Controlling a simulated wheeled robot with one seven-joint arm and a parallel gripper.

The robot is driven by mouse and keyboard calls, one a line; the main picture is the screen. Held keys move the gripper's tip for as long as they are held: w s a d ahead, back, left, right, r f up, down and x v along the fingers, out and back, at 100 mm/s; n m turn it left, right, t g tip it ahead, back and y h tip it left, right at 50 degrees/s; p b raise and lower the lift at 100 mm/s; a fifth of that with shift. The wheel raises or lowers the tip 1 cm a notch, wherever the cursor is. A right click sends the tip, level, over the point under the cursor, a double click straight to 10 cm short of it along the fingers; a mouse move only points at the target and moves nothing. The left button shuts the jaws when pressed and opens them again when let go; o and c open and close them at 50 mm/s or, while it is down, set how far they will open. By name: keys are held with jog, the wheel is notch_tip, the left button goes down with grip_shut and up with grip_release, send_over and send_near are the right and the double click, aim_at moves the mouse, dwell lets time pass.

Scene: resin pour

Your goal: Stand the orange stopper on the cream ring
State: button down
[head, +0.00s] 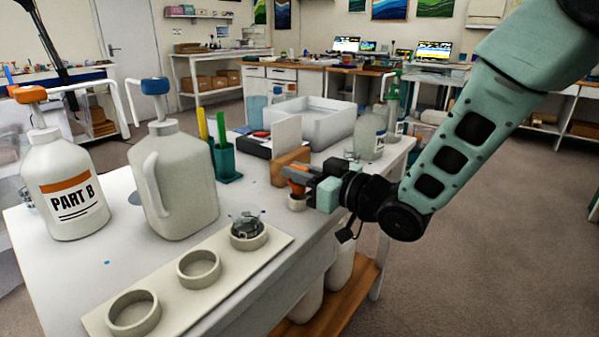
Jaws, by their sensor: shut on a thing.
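The orange stopper (297,187) is between the fingers of my gripper (299,178), which is shut on it near the table's right edge. A small cream ring (297,204) shows right below the stopper. I cannot tell whether the stopper touches it or is held just above it. The gripper hides part of the stopper. Larger cream rings stand on a long cream board (222,281) at the front: a near one (134,314), a middle one (199,269), and a far one (249,238) with a clear cup in it.
A wooden block (283,163) with a white card (287,136) stands just behind the gripper. A teal holder (226,163), a white tray (305,122) and clear bottles (369,137) stand farther back. A white jug (180,185) and a "PART B" bottle (65,190) stand at left.

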jog(key=shift+f, duration=0.15)
jog(key=shift+f+b, duration=0.75)
jog(key=shift+f+b, duration=0.45)
dwell(0.4)
jog(key=c, duration=1.3)
grip_release()
jog(key=shift+c, duration=0.2)
jog(key=shift+s+d, duration=0.1)
